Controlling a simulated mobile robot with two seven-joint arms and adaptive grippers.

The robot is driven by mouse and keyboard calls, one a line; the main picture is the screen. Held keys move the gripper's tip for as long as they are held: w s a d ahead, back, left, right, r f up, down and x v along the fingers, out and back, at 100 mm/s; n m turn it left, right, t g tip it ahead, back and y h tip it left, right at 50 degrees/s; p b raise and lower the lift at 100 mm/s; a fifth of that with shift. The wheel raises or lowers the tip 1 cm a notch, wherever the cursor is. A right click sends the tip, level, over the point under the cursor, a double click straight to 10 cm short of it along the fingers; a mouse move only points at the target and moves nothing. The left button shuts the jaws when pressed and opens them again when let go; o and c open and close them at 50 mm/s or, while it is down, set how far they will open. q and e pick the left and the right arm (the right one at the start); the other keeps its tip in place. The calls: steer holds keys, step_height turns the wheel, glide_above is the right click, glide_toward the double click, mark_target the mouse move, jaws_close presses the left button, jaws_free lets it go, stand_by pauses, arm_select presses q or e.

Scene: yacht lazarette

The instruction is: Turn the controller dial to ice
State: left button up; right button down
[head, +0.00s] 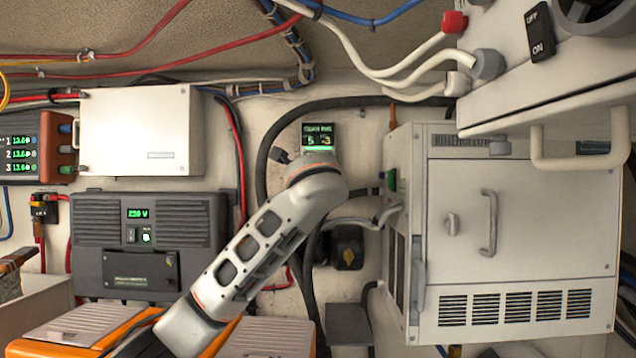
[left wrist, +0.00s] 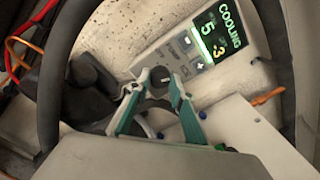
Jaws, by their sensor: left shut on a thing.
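The controller (left wrist: 188,48) is a pale wall panel with a lit green display (left wrist: 221,32) reading COOLING, with a 5 and what looks like -3. It also shows in the head view (head: 318,136), just above my left arm's end. A black round dial (left wrist: 160,78) sits at its lower part. My left gripper (left wrist: 161,88) has teal-edged fingers shut on the dial, one on each side. The exact contact is partly hidden, and the dial's marks are too small to read. In the head view my arm hides the left gripper and the dial. My right gripper is not in view.
A dark hose (head: 262,165) curves left of the controller, and cables run above. A white cabinet (head: 520,240) with a handle stands to the right. A grey 230 V unit (head: 150,240) and a white box (head: 134,130) are on the left. Orange-sided cases (head: 75,330) lie below.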

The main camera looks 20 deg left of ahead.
arm_select(q)
steer(key=shift+r, duration=0.15)
steer(key=o, duration=0.9)
steer(key=shift+o, duration=1)
steer(key=v, duration=1.2)
